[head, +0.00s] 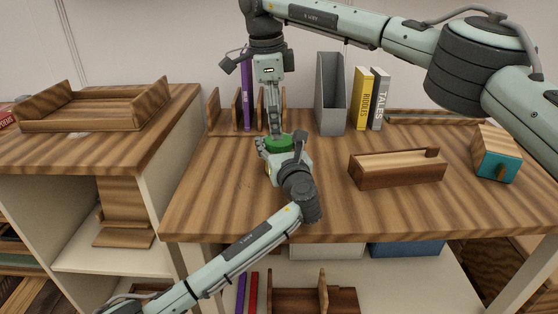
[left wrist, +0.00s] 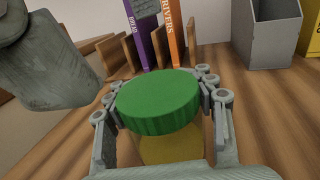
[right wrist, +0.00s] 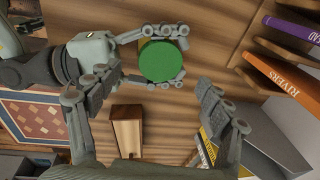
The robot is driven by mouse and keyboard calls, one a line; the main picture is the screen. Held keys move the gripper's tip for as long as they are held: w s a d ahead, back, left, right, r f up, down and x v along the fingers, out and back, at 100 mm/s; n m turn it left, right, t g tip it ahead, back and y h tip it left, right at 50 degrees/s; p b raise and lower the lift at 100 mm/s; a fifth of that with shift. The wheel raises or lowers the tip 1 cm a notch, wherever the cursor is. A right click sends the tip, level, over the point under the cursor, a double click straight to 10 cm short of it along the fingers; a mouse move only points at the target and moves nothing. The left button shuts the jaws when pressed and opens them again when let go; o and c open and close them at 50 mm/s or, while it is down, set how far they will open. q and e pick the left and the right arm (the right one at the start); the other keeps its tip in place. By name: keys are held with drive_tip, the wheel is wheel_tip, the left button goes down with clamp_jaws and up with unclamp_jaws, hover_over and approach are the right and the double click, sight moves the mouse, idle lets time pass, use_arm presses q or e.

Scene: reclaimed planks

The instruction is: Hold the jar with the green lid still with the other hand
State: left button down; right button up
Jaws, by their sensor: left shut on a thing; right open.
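The jar's green lid (head: 280,145) shows on the table at the left half in the head view. In the left wrist view the lid (left wrist: 160,100) is on top and the yellowish jar body (left wrist: 172,150) shows below it. My right gripper (right wrist: 157,95) is open and empty above the jar, pointing down. In the right wrist view the lid lies off to the upper side of the space between its fingers. The jar's lower part is hidden in the head view.
Behind the jar stand a wooden book rack (head: 212,112) with a purple book (head: 246,95), a grey file holder (head: 330,92) and yellow (head: 363,97) and grey books. A wooden box (head: 398,168) and a teal-fronted block (head: 496,155) stand to the right. Tabletop between is clear.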

wheel_tip(320, 180, up, 7)
drive_tip(key=s, duration=0.1)
drive_tip(key=shift+a+r, duration=0.15)
drive_tip(key=shift+a, duration=0.2)
drive_tip(key=shift+s, duration=0.1)
use_arm(q)
drive_tip(key=shift+c, duration=2.4)
unclamp_jaws()
drive_tip(key=v, duration=1.2)
